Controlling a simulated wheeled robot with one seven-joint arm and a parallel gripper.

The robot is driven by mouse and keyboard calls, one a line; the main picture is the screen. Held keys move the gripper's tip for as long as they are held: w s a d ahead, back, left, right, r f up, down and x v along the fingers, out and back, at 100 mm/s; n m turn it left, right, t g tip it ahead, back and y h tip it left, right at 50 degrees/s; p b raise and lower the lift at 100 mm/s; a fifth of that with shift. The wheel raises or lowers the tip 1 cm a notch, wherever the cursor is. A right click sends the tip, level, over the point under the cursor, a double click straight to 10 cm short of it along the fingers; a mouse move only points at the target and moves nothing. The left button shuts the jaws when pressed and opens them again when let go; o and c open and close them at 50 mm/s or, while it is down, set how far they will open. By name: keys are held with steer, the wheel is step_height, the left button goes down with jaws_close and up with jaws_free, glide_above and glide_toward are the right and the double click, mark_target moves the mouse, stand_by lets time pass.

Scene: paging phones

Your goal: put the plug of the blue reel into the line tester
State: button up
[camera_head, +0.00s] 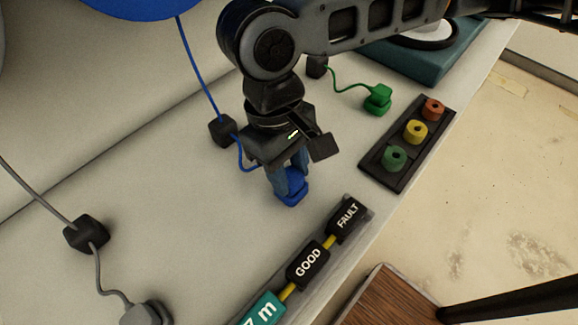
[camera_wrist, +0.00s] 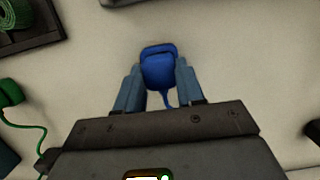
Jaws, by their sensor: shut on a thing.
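The blue plug (camera_head: 292,191) is between the fingers of my gripper (camera_head: 289,182), just above or on the pale bench top; I cannot tell if it touches. In the wrist view my gripper (camera_wrist: 158,82) is shut on the blue plug (camera_wrist: 159,68), with a finger on each side. A blue cord runs from the plug past a dark block (camera_head: 222,129) up to the blue reel (camera_head: 140,6), which is cut off by the top edge. I cannot make out the line tester for certain.
A green plug (camera_head: 378,98) lies by a dark rack (camera_head: 392,174) with red, yellow and green pieces. Labels GOOD (camera_head: 307,262) and FAULT (camera_head: 347,217) sit in a tray at the front edge. A grey plug (camera_head: 147,314) lies lower left. The bench's left-middle is clear.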

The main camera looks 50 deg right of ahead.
steer(key=shift+r, duration=0.15)
step_height(320, 180, up, 23)
steer(key=p, duration=1.6)
stand_by(0.9)
steer(key=s+d, duration=0.1)
steer(key=d, duration=2.1)
steer(key=shift+s+b, duration=0.15)
steer(key=shift+b, duration=0.3)
